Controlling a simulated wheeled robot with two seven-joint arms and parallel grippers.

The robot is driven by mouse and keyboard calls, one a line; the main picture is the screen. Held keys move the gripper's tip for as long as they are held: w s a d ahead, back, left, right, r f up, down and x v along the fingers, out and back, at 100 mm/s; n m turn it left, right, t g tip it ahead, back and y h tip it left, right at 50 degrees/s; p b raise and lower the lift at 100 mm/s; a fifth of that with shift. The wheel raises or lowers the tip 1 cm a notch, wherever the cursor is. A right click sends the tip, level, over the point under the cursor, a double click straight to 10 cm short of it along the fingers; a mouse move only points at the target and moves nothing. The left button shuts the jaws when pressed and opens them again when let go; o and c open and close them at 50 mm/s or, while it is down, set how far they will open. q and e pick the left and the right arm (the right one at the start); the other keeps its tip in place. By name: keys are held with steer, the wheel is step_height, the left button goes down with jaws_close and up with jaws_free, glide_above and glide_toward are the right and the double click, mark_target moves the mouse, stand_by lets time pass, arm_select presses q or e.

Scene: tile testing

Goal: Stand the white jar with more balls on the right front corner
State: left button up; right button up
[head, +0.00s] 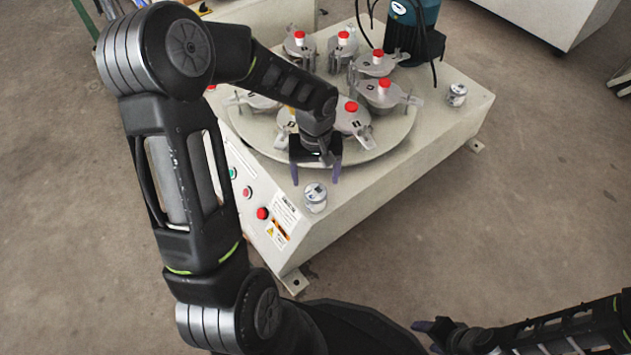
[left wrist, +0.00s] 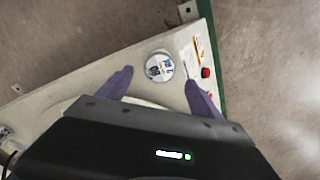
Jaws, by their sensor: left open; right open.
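One white jar (head: 315,197) stands upright on the cream machine top (head: 400,165), close to its near edge. In the left wrist view the lid of this jar (left wrist: 158,67) shows dark print. A second jar (head: 457,95), white and silvery, stands near the right edge of the machine top. The balls inside either jar cannot be made out. My left gripper (head: 316,178) is open and empty, fingers pointing down, just behind the near jar. In the left wrist view the jar lies between and just beyond its purple fingertips. My right gripper (head: 426,336) is open and empty at the bottom, away from the machine.
A round turntable (head: 390,148) with several metal pots with red knobs (head: 384,83) fills the middle of the top. A teal motor (head: 415,20) stands behind. Buttons, including a red one (head: 262,213), sit on the front panel. The top's right part is mostly clear.

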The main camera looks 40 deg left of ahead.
mark_target(316, 192)
arm_select(q)
step_height(316, 192, up, 4)
steer(key=shift+f+p, duration=0.1)
steer(key=shift+p, duration=0.35)
stand_by(0.4)
steer(key=s+d+f+m+h, duration=0.2)
steer(key=d+f, duration=0.5)
steer(key=d, duration=0.1)
steer(key=s+d+f+m+h, duration=0.2)
steer(key=d+f, duration=0.5)
steer(key=d, duration=0.2)
steer(key=s+d+f+m+t, duration=0.1)
steer(key=s+d+f, duration=0.5)
steer(key=s+f, duration=0.1)
steer(key=shift+s+m, duration=0.3)
steer(key=shift+s, duration=0.3)
steer(key=shift+r, duration=0.1)
